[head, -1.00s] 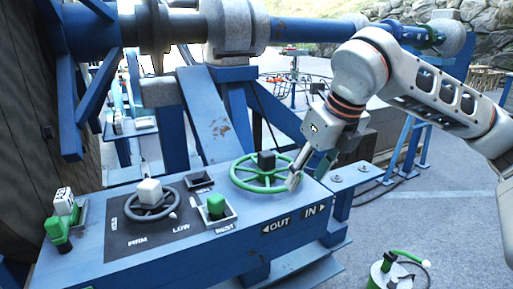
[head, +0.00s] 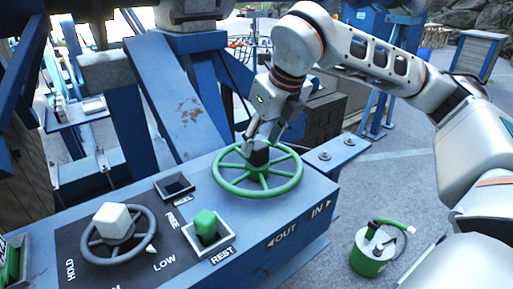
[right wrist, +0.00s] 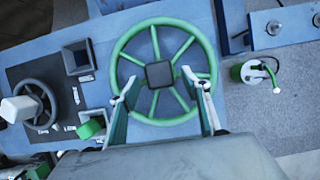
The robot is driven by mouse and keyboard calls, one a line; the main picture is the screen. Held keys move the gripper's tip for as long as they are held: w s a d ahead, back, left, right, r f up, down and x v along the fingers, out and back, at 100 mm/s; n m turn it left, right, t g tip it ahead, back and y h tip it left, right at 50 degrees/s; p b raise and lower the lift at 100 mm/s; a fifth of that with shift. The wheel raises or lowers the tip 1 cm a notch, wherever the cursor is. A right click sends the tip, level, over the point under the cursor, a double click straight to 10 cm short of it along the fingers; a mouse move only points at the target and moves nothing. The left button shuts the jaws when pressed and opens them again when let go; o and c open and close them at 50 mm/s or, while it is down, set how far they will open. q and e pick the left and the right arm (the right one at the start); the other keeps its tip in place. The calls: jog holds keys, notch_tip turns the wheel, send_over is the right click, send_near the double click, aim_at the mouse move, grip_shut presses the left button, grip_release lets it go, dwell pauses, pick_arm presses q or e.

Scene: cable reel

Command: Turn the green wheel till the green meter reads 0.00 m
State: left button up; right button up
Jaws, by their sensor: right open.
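The green wheel (head: 297,178) lies flat on top of the blue console, with several spokes and a dark square hub (head: 260,156). My right gripper (head: 257,146) is open and empty above the wheel, at its hub. In the right wrist view the wheel's rim (right wrist: 117,60) is fully framed. There the two fingers (right wrist: 160,82) stand on either side of the hub (right wrist: 160,74), over the spokes. I cannot tell whether they touch the wheel. No green meter reading can be made out. My left gripper is not in view.
A grey handwheel with a white knob (head: 113,220) and a green switch (head: 205,225) share the console (head: 262,239), left of the green wheel. A green canister (head: 368,255) stands on the ground at right. Blue beams (head: 190,100) rise behind the console.

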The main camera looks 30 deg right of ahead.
aim_at(259, 145)
jog(key=shift+x, duration=1.75)
grip_shut()
jog(key=shift+n, duration=0.3)
